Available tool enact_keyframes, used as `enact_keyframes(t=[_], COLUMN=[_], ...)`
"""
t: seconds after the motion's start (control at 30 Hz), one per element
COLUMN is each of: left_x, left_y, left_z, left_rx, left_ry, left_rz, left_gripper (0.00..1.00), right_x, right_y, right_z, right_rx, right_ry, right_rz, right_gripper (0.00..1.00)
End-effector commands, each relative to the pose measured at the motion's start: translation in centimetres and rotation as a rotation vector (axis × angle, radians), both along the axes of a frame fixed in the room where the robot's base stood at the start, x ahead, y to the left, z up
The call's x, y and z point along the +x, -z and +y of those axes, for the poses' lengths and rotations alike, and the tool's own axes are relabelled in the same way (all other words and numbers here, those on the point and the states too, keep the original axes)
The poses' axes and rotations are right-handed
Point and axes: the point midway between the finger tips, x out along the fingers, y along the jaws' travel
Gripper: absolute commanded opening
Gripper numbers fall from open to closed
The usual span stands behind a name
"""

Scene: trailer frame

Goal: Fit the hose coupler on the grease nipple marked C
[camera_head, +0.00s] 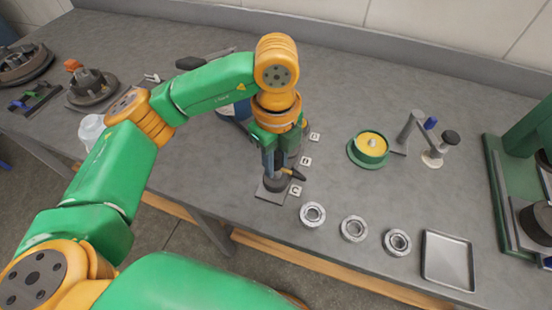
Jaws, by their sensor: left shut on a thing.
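My left gripper (271,172) points down over the near end of a row of small white letter tags. It is shut on a dark piece (297,173), likely the hose coupler, mostly hidden by the fingers. Below it is a dark round fitting on a flat grey plate (268,194). The tag marked C (296,190) lies right beside this plate. The nipple itself is hidden, so I cannot tell whether the coupler touches it. Two more tags, the middle one (305,161) and the far one (314,137), stand behind; their fittings are mostly hidden by my arm. My right gripper is out of view.
Several metal bearing rings (354,229) and a shallow metal tray (448,260) lie along the front edge. A green tub with yellow content (370,148) stands right of the tags. A green machine (520,190) stands at far right. A blue container (226,112) is behind my arm.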

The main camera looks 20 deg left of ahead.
Motion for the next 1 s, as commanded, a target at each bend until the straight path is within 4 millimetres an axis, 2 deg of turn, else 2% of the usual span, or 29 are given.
enact_keyframes(t=[0.23, 0.27, 0.37, 0.57, 0.6, 0.7, 1.0], left_x=[0.01, 0.01, 0.01, 0.01, 0.0, 0.0, 0.0], left_y=[-0.03, -0.03, -0.03, -0.02, 0.0, 0.0, -0.1], left_z=[0.0, 0.0, 0.0, 0.0, 0.0, 0.0, 0.0], left_rx=[0.0, 0.0, 0.0, 0.0, 0.0, 0.0, 0.0], left_ry=[0.0, 0.0, 0.0, 0.0, 0.0, 0.0, 0.0], left_rz=[0.0, 0.0, 0.0, 0.0, 0.0, 0.0, 0.0], left_gripper=[0.0, 0.38, 0.65, 0.65, 0.68, 0.9, 0.9], right_x=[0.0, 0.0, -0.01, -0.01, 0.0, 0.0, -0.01], right_y=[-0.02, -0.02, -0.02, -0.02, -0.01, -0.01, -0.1], right_z=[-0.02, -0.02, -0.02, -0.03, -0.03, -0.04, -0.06], right_rx=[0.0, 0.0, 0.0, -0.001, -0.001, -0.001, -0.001], right_ry=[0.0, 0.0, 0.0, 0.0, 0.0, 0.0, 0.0], right_rz=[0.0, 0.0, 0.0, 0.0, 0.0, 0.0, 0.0], right_gripper=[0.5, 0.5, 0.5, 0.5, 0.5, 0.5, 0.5])
